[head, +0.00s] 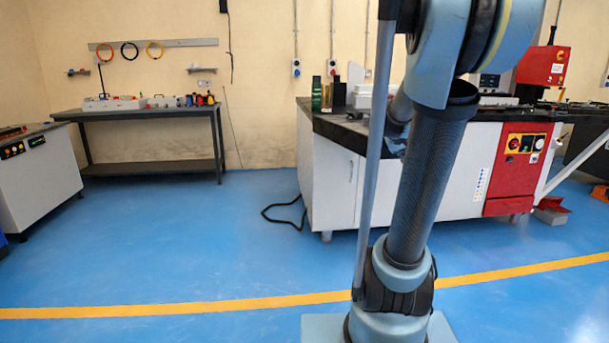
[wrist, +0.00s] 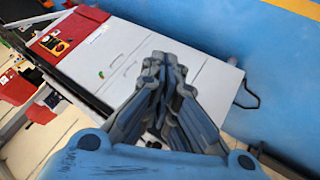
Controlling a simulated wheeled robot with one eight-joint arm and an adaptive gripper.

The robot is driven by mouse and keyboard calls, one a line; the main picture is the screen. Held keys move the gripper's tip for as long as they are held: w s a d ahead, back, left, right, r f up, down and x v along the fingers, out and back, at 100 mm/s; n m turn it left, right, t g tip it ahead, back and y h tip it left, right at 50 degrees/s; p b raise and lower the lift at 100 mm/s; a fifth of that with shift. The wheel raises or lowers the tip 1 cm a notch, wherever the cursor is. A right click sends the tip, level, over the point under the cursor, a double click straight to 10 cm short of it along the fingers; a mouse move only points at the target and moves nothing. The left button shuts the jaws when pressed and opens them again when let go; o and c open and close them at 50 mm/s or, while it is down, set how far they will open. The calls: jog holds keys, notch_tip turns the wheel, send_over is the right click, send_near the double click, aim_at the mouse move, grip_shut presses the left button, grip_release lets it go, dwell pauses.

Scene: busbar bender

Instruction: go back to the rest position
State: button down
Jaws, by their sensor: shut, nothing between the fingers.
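My gripper (wrist: 164,62) shows in the middle of the wrist view, with its fingers together and nothing between them. In that view it is in front of the white cabinet of the busbar bender bench (wrist: 120,50), and I see no contact. In the head view my arm rises on the right side and its upper part runs out of the frame. A blue-grey part of it shows in front of the bench (head: 335,170), but the fingertips cannot be made out there.
A dark table (head: 150,112) with small tools stands at the back left wall. A white cabinet (head: 40,180) stands at the left edge. A black cable (head: 285,212) lies on the floor beside the bench. The blue floor (head: 180,250) is clear around the yellow line (head: 150,308).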

jog(key=s+a+f+g+y, duration=0.1)
jog(key=s+a+f, duration=0.4)
jog(key=s, duration=0.5)
jog(key=s+a+f+g+y, duration=0.2)
jog(key=s+a+f, duration=0.4)
jog(key=s, duration=0.4)
jog(key=s+a+f+g+y, duration=0.1)
jog(key=s+a+f+y, duration=0.1)
jog(key=s+a+f, duration=0.3)
jog(key=s+f, duration=0.1)
jog(key=s, duration=0.3)
jog(key=shift+s+a+g+y, duration=0.3)
jog(key=shift+s+a, duration=0.05)
jog(key=shift+s, duration=0.05)
jog(key=shift+f, duration=0.1)
